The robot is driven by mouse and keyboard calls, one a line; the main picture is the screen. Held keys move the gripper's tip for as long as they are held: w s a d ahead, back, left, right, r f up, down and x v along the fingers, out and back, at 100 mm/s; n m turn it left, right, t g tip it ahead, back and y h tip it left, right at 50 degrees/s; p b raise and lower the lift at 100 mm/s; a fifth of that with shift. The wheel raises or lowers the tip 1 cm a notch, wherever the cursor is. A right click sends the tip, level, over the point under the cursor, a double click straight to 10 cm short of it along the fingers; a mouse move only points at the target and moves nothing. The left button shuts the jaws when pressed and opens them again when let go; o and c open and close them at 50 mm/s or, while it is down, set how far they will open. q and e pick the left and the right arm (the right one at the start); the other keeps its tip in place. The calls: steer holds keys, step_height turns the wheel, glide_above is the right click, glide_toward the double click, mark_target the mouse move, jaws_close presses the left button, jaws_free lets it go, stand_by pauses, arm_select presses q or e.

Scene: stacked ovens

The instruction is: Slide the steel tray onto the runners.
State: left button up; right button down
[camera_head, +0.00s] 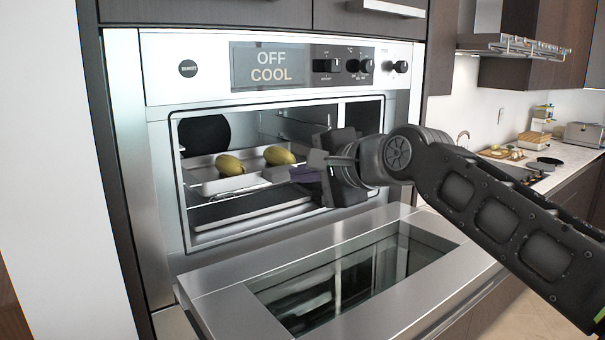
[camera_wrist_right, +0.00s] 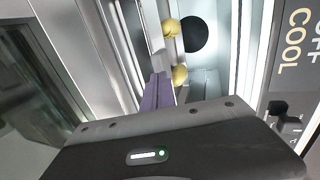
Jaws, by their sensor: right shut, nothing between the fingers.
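The steel tray (camera_head: 212,184) is inside the open oven, with two yellow-green potato-like items, one on the left (camera_head: 230,165) and one on the right (camera_head: 279,155), lying on it. The tray's right part is hidden behind my right gripper. My right gripper (camera_head: 300,174) is at the oven opening, in front of the tray's right side, with its purple fingers shut and empty. In the right wrist view the fingers (camera_wrist_right: 157,92) point toward the tray and the yellow items. I cannot tell whether the fingers touch the tray. My left gripper is not in view.
The oven door (camera_head: 220,296) is folded down in front of the opening. A dark lower tray (camera_head: 250,204) lies on the cavity floor below the steel tray. The oven's display (camera_head: 270,67) reads "OFF COOL". A counter (camera_head: 565,155) with a hob stands at the right.

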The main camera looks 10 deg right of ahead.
mark_target(278, 168)
steer(key=shift+w, duration=0.1)
stand_by(0.3)
steer(key=shift+w+a+p, duration=0.55)
steer(key=shift+w+p, duration=0.4)
steer(key=shift+w, duration=0.4)
steer(key=shift+w+a+p, duration=0.55)
steer(key=shift+w+p, duration=0.35)
steer(key=shift+w, duration=0.4)
steer(key=shift+w+a+p, duration=0.55)
steer(key=shift+w+p, duration=0.4)
steer(key=shift+w, duration=0.4)
steer(key=shift+s+d+f+b, duration=0.1)
steer(key=shift+s+d+b, duration=0.05)
steer(key=shift+s+b, duration=0.25)
steer(key=s+d+b, duration=0.3)
steer(key=s+b, duration=0.1)
steer(key=s, duration=0.4)
steer(key=shift+s+d+b, duration=0.2)
steer(key=shift+s+b, duration=0.1)
